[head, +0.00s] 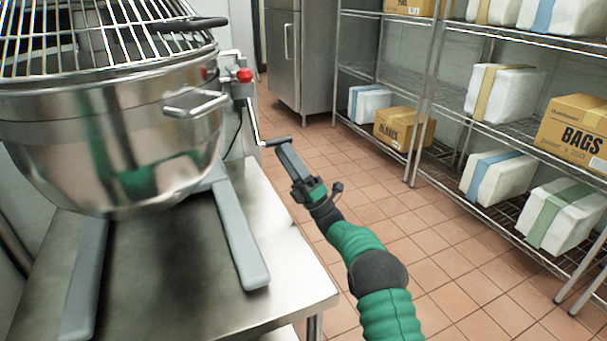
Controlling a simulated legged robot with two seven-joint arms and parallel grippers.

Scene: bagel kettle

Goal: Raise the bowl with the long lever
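The large steel bowl (110,150) hangs in the mixer at the left, above a steel table. A wire guard (90,40) covers its top, and a side handle (196,104) sticks out on its right. The long lever (252,118) is a thin metal rod running down beside the mixer's column, right of the bowl. My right gripper (280,146) is at the lever's lower end, with its tip overlapping the short dark grip there. I cannot tell whether its fingers are closed around it. My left gripper is out of view.
The steel table (285,290) has grey mixer legs (238,235) on it. A red knob (244,75) sits above the lever. Wire shelves (450,95) with boxes and wrapped packs stand at the right. The tiled floor between is clear.

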